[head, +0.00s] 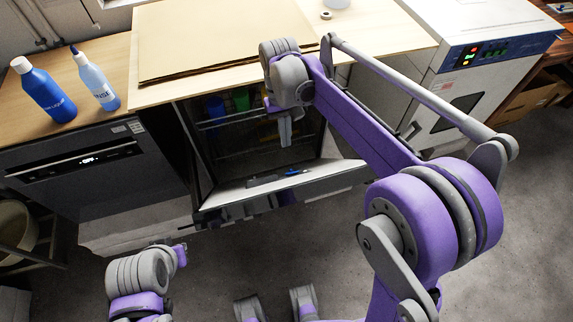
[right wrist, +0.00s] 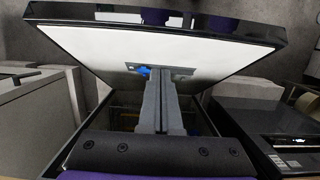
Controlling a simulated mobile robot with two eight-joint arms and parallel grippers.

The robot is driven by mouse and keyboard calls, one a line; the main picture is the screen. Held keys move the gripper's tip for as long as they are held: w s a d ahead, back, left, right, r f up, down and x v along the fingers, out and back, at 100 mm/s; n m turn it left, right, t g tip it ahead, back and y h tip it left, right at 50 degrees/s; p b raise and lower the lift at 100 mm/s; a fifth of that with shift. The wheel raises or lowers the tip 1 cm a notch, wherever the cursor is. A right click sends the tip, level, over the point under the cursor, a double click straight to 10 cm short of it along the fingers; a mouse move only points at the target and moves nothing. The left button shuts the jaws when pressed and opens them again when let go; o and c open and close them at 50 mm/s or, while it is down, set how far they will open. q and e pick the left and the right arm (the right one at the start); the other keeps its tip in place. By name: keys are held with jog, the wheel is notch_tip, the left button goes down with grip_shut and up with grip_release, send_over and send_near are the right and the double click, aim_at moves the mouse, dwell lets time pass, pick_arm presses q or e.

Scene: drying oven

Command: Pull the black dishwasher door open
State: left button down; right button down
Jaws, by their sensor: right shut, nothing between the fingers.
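The black dishwasher door (head: 325,176) is swung partly down, its pale inner face tilted upward below the dark open cavity (head: 222,135). In the right wrist view the pale inner face (right wrist: 235,55) with its dark rim fills the upper part. My right gripper (head: 285,140) is inside the opening, above the door's inner face. Its grey fingers (right wrist: 163,85) are together and empty, pointing at the inner face near a blue and grey dispenser (head: 278,177); whether they touch it I cannot tell. My left gripper (head: 181,254) is low at the left, clear of the door; its fingers are unclear.
A dark appliance with a lit display (head: 85,160) stands shut at the left. Above it, a blue bottle (head: 43,88) and a light-blue bottle (head: 96,80) stand on the wooden counter. A white oven (head: 470,75) stands at the right. Grey floor is open in front.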

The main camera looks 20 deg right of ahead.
send_near(292, 185)
notch_tip(292, 185, down, 4)
jog(key=w, duration=0.3)
jog(key=s+f, duration=0.2)
jog(key=s, duration=0.1)
jog(key=shift+s+d+f, duration=0.1)
jog(key=shift+s+f, duration=0.1)
jog(key=shift+s, duration=0.1)
jog(key=shift+s+f+b, duration=0.1)
jog(key=shift+b, duration=0.2)
